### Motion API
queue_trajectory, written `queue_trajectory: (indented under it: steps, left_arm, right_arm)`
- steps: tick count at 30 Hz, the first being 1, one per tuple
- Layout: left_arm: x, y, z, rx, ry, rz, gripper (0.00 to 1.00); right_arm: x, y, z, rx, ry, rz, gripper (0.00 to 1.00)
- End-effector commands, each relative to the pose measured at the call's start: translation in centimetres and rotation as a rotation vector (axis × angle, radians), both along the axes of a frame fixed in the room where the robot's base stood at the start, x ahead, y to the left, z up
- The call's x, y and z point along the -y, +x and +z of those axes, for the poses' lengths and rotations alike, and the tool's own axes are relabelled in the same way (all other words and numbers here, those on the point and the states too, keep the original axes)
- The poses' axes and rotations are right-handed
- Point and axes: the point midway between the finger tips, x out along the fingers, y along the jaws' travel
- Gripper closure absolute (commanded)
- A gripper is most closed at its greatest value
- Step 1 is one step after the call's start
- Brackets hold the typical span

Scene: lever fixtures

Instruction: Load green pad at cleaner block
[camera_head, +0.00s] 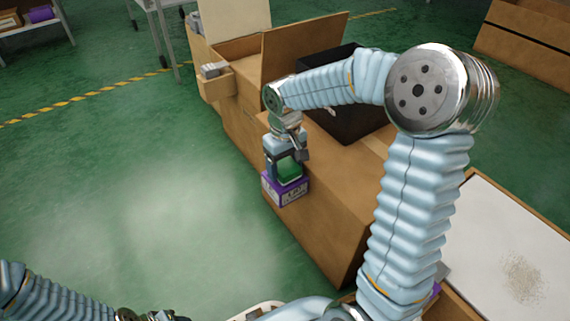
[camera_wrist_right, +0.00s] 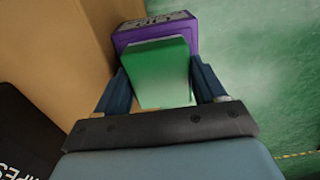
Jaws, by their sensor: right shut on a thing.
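The green pad (camera_head: 289,170) is between the fingers of my right gripper (camera_head: 288,168). In the right wrist view the green pad (camera_wrist_right: 161,72) fills the gap between the two dark fingers, and the right gripper (camera_wrist_right: 163,80) is shut on it. A purple block with white lettering (camera_head: 286,189) is at the near left edge of the cardboard box, just below the pad. The purple block also shows past the pad in the right wrist view (camera_wrist_right: 153,29). I cannot tell whether pad and block touch. My left arm shows at the lower left, but its fingertips are not clear.
The large cardboard box (camera_head: 335,215) stands beside the purple block, with a black bin (camera_head: 345,118) on it. A small side holder (camera_head: 215,82) sticks out at the back left. A white panel with a speckled patch (camera_head: 490,235) lies at right. Green floor at left is clear.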

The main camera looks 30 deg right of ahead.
Motion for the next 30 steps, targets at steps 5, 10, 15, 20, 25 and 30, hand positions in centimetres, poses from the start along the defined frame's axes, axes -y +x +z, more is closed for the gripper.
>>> queue_trajectory:
  steps: [5,10,15,20,25,30]
  left_arm:
    - [0.00,0.00,-0.19,0.000,0.000,0.000,0.50]
    - [0.00,0.01,-0.33,0.000,0.000,0.000,0.50]
    - [0.00,0.00,-0.47,0.000,0.000,0.000,0.50]
    - [0.01,0.00,-0.45,0.000,0.000,0.000,0.50]
    - [-0.01,0.01,-0.42,0.000,0.000,0.000,0.50]
    - [-0.01,0.00,-0.33,0.000,0.000,0.000,0.50]
  right_arm:
    - [0.00,0.00,-0.27,0.000,0.000,0.000,0.54]
    - [0.00,0.00,-0.48,0.000,0.000,0.000,0.54]
    - [0.00,0.00,-0.68,0.000,0.000,0.000,0.54]
    - [0.00,0.00,-0.68,0.000,0.000,0.000,0.54]
    - [0.00,0.00,-0.68,0.000,0.000,0.000,0.54]
    - [-0.01,0.00,-0.75,0.000,0.000,0.000,0.54]
